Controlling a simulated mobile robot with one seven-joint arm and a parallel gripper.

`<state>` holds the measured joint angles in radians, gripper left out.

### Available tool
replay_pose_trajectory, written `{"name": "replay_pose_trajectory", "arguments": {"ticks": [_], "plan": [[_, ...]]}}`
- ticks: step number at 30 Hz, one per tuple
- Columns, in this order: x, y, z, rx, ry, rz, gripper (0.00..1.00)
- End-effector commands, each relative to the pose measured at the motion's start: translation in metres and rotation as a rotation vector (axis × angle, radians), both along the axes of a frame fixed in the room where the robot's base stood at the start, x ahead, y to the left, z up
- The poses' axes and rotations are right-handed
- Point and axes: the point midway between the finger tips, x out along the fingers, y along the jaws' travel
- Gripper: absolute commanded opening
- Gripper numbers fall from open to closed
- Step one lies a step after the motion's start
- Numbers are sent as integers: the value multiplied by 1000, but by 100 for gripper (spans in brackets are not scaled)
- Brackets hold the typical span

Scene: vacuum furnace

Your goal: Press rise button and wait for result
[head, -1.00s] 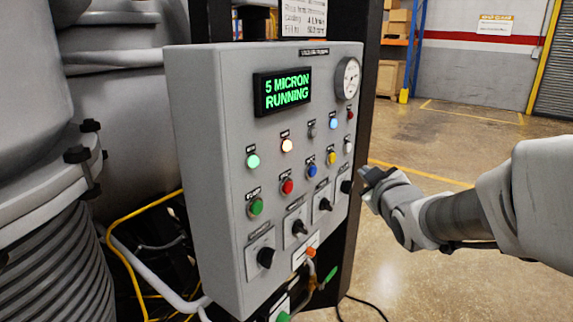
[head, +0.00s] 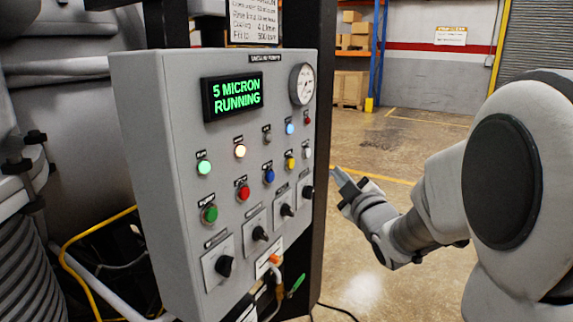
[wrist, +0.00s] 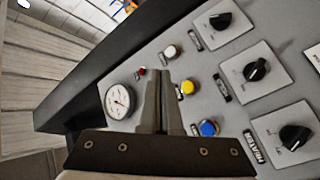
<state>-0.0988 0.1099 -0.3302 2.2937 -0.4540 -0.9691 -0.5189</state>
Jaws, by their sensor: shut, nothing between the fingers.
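The grey control panel (head: 150,150) has a display (head: 232,94) reading "5 MICRON RUNNING" in green. Its push buttons run in a slanted row: green (head: 209,214), red (head: 243,193), blue (head: 269,176), yellow (head: 291,164) and white (head: 307,152). The labels are too small to read, so I cannot tell which is the rise button. My gripper (head: 340,175) is shut and empty, right of the panel and apart from it in the head view. In the wrist view, its closed fingers (wrist: 165,75) point toward the panel, beside the yellow button (wrist: 188,88).
Lit green (head: 204,167), warm white (head: 239,151) and blue (head: 289,128) lamps sit above the buttons. A round gauge (head: 302,84) is at upper right. Several black knobs, one at lower left (head: 224,266), stick out below. A yellow hose (head: 75,262) hangs left; open floor lies right.

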Motion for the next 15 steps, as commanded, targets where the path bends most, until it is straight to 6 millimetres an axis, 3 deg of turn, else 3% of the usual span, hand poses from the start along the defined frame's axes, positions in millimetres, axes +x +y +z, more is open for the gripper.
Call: {"name": "replay_pose_trajectory", "arguments": {"ticks": [15], "plan": [[39, 54, -2, 0, -1, 3, 0]]}}
